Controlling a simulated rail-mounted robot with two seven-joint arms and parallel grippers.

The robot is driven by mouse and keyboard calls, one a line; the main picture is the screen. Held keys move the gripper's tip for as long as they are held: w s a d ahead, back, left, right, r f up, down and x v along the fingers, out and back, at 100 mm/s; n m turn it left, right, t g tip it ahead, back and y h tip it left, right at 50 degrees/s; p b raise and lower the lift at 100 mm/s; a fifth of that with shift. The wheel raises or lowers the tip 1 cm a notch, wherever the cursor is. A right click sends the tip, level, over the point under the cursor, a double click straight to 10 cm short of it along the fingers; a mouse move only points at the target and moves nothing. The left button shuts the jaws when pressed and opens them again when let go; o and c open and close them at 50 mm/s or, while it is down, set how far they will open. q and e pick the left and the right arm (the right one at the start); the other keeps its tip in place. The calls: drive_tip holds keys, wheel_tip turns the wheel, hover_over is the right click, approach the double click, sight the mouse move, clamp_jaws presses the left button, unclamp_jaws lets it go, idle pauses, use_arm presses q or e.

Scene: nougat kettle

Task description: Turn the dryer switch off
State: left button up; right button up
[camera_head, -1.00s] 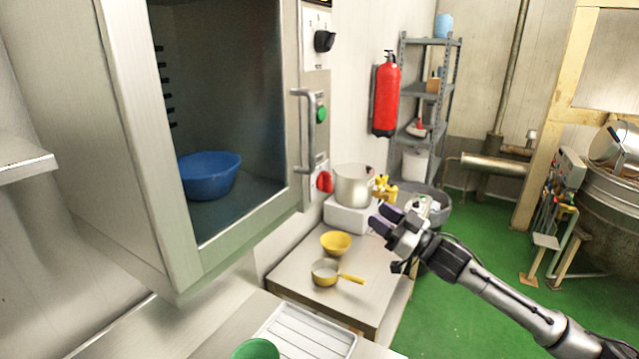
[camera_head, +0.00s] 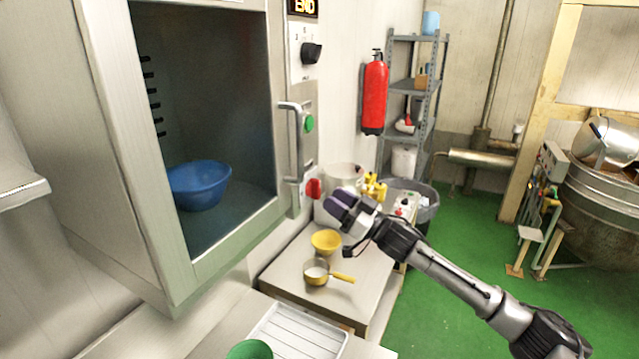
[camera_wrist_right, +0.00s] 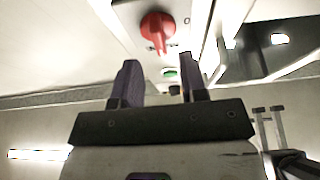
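The dryer (camera_head: 105,130) is a tall steel cabinet with a dark glass front at the left of the head view. Its red rotary switch (camera_head: 313,188) sits low on the panel beside the door handle, and shows at the top of the right wrist view (camera_wrist_right: 157,28). My right gripper (camera_head: 338,200), with purple-grey fingers, is just right of and slightly below the switch in the head view. In the right wrist view its fingers (camera_wrist_right: 161,78) are apart and empty, with the switch beyond their tips. My left gripper is not in view.
The dryer also has a door handle (camera_head: 294,145), a green button (camera_head: 309,123) and a black knob (camera_head: 311,53); its display reads END. A pot (camera_head: 340,176), partly hidden by my gripper, a yellow bowl (camera_head: 326,241) and a small pan (camera_head: 316,272) stand on the low table (camera_head: 355,300).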

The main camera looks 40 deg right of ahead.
sight(320, 190)
drive_tip(key=shift+p+x, duration=0.7)
drive_tip(key=shift+x, duration=1.8)
clamp_jaws()
